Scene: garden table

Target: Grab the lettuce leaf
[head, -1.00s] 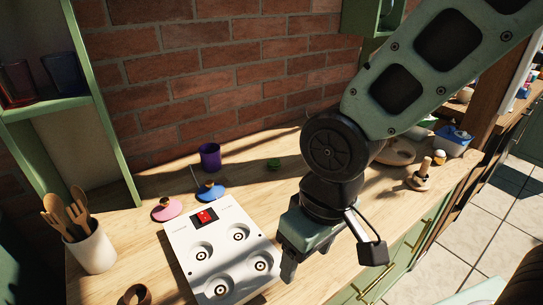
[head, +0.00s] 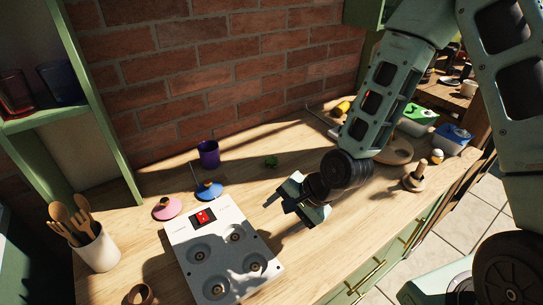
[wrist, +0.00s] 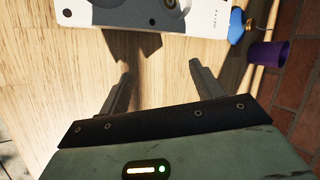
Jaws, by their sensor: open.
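A white hob (head: 224,246) lies left of my gripper. The purple cup (head: 209,153), a blue lid (head: 208,189) and a pink lid (head: 167,207) stand beyond it. A brick wall (head: 215,75) backs the counter. A wooden stacking post (head: 416,178) stands at right.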

